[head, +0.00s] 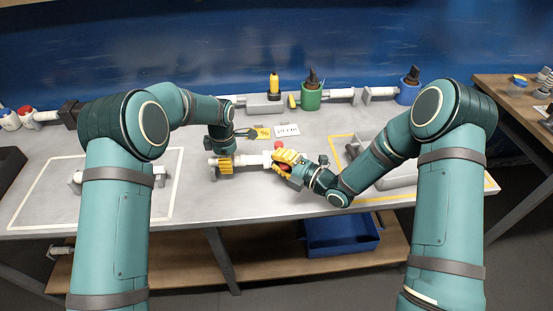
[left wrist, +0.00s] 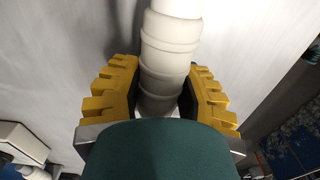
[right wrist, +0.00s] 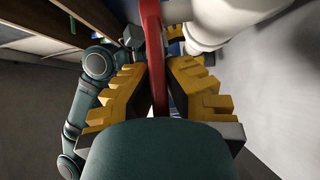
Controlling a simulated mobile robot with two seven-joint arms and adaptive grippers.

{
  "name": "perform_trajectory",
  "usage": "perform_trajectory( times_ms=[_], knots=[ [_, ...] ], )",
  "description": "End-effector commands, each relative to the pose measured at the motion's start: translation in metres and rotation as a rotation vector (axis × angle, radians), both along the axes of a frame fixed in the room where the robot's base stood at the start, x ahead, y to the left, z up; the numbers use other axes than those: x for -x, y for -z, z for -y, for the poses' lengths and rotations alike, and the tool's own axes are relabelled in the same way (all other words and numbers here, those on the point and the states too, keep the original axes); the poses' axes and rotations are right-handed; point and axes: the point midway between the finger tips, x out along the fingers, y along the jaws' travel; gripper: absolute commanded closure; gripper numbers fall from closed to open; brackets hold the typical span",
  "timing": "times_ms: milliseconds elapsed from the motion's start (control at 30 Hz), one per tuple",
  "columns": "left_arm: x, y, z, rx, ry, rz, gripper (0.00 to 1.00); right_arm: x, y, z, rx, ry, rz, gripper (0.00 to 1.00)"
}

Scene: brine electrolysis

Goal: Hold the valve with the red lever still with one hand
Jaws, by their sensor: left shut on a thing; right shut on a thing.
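The valve with the red lever has a white, pipe-like body (head: 250,160) lying across the middle of the bench. Its red lever (head: 279,145) shows at its right end in the head view. My left gripper (head: 222,162) is shut around the white body near its left end. The left wrist view shows the ribbed white body (left wrist: 168,50) between the yellow fingers. My right gripper (head: 288,158) is at the right end. In the right wrist view its fingers (right wrist: 160,78) close on the red lever (right wrist: 153,45), beside the white body (right wrist: 225,20). The right fingers hide part of the valve in the head view.
A green-based part (head: 311,99) and a blue-based part (head: 408,94) with black knobs stand along the back. A yellow bottle-like part (head: 274,85) stands there too. A blue bin (head: 342,238) sits below the bench.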

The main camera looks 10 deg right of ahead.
Motion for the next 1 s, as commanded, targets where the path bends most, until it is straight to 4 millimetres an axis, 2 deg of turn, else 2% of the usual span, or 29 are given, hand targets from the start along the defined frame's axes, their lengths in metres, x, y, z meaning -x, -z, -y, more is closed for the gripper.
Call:
perform_trajectory(
  times_ms=[600,1000],
  knots=[
    [0.0,-0.001,0.003,0.003,0.005,0.001,1.0,-0.004,0.0,0.026,0.002,-0.49,0.004,1.0],
    [0.0,-0.001,0.003,0.003,0.004,0.002,1.0,-0.006,0.0,0.033,0.002,-0.645,0.0,1.0]
  ],
)
